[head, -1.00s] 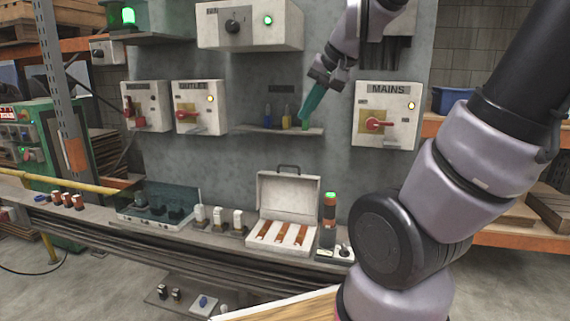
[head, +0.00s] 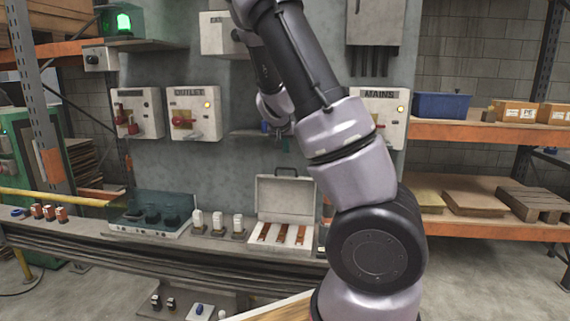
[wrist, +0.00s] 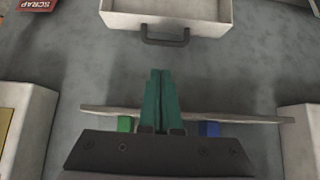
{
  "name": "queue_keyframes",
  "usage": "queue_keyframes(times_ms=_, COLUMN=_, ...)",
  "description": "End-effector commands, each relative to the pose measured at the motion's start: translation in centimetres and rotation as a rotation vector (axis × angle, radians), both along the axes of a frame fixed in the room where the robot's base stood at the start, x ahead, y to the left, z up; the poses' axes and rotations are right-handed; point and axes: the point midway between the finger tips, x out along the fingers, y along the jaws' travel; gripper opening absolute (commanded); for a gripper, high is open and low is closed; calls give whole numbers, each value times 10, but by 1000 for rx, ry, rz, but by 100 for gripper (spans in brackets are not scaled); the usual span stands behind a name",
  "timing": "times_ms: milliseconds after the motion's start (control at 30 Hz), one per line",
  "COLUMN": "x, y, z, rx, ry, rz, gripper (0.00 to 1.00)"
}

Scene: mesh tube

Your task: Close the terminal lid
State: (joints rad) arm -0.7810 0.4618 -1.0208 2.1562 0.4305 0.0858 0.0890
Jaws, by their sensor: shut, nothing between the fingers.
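The white terminal case (head: 280,245) stands on the bench with its lid (head: 285,197) open and upright. Several orange-brown pieces lie in its base. In the wrist view the lid (wrist: 208,16) is at the top, with its dark handle (wrist: 165,36) towards my fingers. My gripper (wrist: 159,72) has its teal fingers together with nothing between them. The fingertips appear apart from the handle, just below it in that picture. In the head view my arm hides most of the gripper; only a bit of teal shows above the case.
A small wall shelf (wrist: 100,110) with a green piece (wrist: 124,124) and a blue piece (wrist: 209,129) is close by my fingers. White switches (head: 218,222) and a green-lidded box (head: 150,213) stand left of the case. The MAINS box (head: 392,112) is on the wall at right.

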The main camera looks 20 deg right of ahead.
Motion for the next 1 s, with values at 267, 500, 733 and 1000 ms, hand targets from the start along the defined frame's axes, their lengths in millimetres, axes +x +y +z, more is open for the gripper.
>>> queue_keyframes(times_ms=267, x=13, y=-11, z=-19, rx=3, ry=2, rz=-4, gripper=0)
queue_keyframes(times_ms=500, x=31, y=-24, z=-43, rx=1, ry=3, rz=-3, gripper=0)
queue_keyframes(times_ms=733, x=46, y=-33, z=-64, rx=2, ry=3, rz=-1, gripper=0)
queue_keyframes(times_ms=1000, x=54, y=-37, z=-73, rx=3, ry=2, rz=0, gripper=0)
